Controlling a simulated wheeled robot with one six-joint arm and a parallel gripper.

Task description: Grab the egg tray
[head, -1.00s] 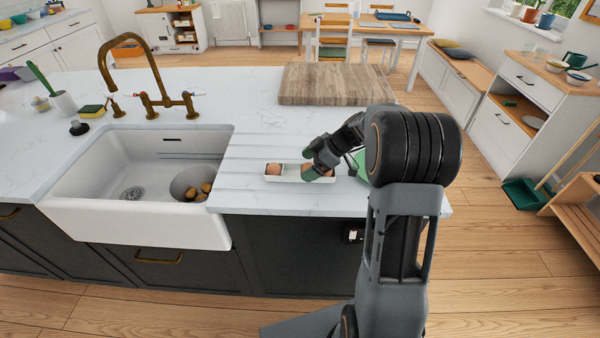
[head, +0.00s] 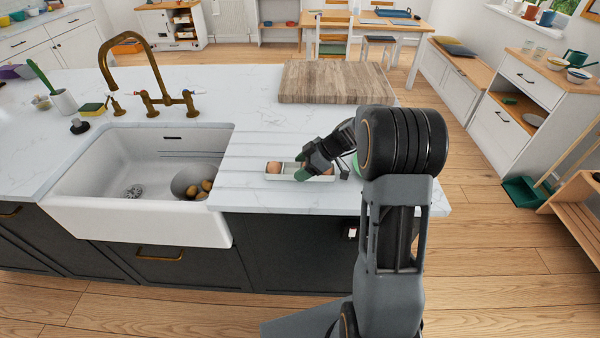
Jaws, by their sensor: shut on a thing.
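The egg tray (head: 284,177) is a small white tray with brown eggs (head: 273,168) in it. It is at the front of the marble counter, right of the sink. My gripper (head: 302,172) has green fingertips and reaches the tray from the upper right. It is shut on the tray near its middle. My gripper and wrist hide part of the tray and its right-hand eggs. I cannot tell whether the tray is lifted off the counter.
A white sink (head: 135,225) with a bowl of brown items (head: 190,183) lies to the left. A brass tap (head: 150,95) stands behind it. A wooden board (head: 335,82) lies behind the tray. A green item (head: 356,163) is partly hidden behind my arm.

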